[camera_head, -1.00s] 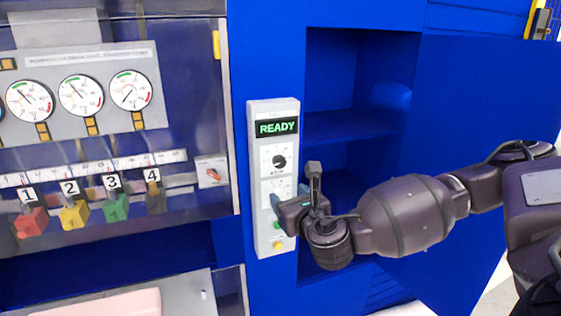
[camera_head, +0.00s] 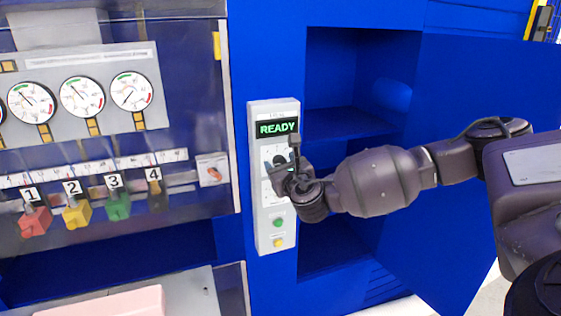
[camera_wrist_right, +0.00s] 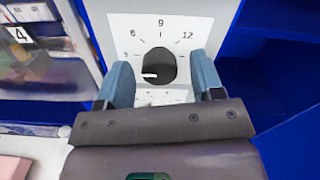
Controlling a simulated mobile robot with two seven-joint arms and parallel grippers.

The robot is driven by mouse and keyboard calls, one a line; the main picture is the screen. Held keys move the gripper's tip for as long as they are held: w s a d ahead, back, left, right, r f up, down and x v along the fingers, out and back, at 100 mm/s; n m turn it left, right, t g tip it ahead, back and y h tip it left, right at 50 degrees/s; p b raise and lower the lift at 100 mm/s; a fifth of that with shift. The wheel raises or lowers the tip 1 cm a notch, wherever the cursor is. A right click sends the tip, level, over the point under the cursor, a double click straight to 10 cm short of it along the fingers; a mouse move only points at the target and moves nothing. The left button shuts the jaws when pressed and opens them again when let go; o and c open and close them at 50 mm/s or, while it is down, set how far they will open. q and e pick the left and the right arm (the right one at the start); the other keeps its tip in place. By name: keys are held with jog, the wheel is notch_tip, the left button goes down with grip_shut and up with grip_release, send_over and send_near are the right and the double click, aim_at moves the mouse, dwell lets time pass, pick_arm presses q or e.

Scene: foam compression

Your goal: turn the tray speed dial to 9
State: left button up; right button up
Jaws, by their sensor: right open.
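A black round dial (camera_wrist_right: 158,66) is at the centre of the right wrist view, on a white scale marked 6, 9 and 12, with a mark at left that looks like 3. Its white pointer mark points left, below that left mark, away from the 9 at top. My right gripper (camera_wrist_right: 162,78) is open, one blue finger on each side of the dial; contact cannot be told. In the head view the right gripper (camera_head: 281,168) is in front of the control panel (camera_head: 262,225) and partly covers the upper dial. The dial's label is unreadable. My left gripper is not in view.
The panel's display (camera_head: 277,128) reads READY. A green button (camera_head: 278,222) and a yellow button (camera_head: 278,243) are low on the panel. Numbered coloured blocks and gauges (camera_head: 82,97) are at left. An open blue cabinet recess (camera_head: 345,90) lies right of the panel.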

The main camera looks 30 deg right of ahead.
jog(key=shift+w+d, duration=0.1)
jog(key=shift+w, duration=0.3)
jog(key=c, duration=0.9)
